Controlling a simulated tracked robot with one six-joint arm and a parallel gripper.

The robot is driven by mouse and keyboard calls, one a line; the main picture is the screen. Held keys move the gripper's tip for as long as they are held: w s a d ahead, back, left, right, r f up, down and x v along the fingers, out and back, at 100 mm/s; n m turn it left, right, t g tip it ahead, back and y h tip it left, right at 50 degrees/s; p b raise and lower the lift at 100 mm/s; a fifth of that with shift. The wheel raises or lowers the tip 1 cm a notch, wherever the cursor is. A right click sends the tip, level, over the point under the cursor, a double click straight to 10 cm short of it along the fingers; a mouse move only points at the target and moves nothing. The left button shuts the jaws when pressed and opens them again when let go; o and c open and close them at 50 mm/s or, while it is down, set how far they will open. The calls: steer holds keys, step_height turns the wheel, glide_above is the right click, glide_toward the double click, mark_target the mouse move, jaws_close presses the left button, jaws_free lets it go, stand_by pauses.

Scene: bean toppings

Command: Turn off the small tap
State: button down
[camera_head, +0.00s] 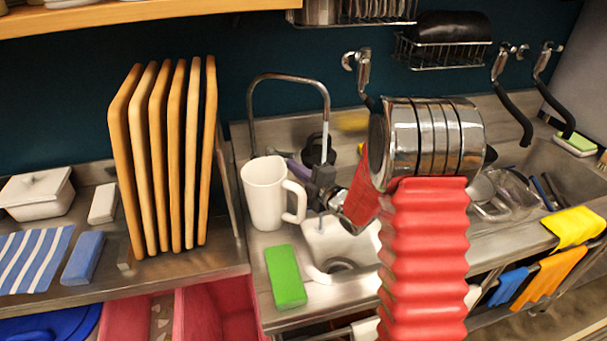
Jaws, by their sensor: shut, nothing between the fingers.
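The small tap (290,77) is a thin chrome pipe. It rises behind the sink at the left, arches over and drops down on the right. My gripper (323,192), at the end of my red-sleeved arm, is shut and empty. In the picture it overlaps the lower end of the tap's pipe, just right of the white mug. I cannot tell whether it touches the tap. The tap's handle cannot be made out, and no running water can be made out. The small sink basin (325,240) lies below, partly hidden by my arm.
A white mug (264,195) and a green sponge (286,277) stand left of the basin. Several upright wooden boards (160,160) are further left. Larger taps with black hoses (512,115) hang at the right. A yellow cloth (573,227) lies on the front edge.

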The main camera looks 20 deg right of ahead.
mark_target(281, 154)
steer(key=x, duration=0.3)
steer(key=shift+w+a, duration=0.15)
steer(key=shift+w, duration=0.1)
stand_by(0.4)
steer(key=shift+w+f, duration=0.1)
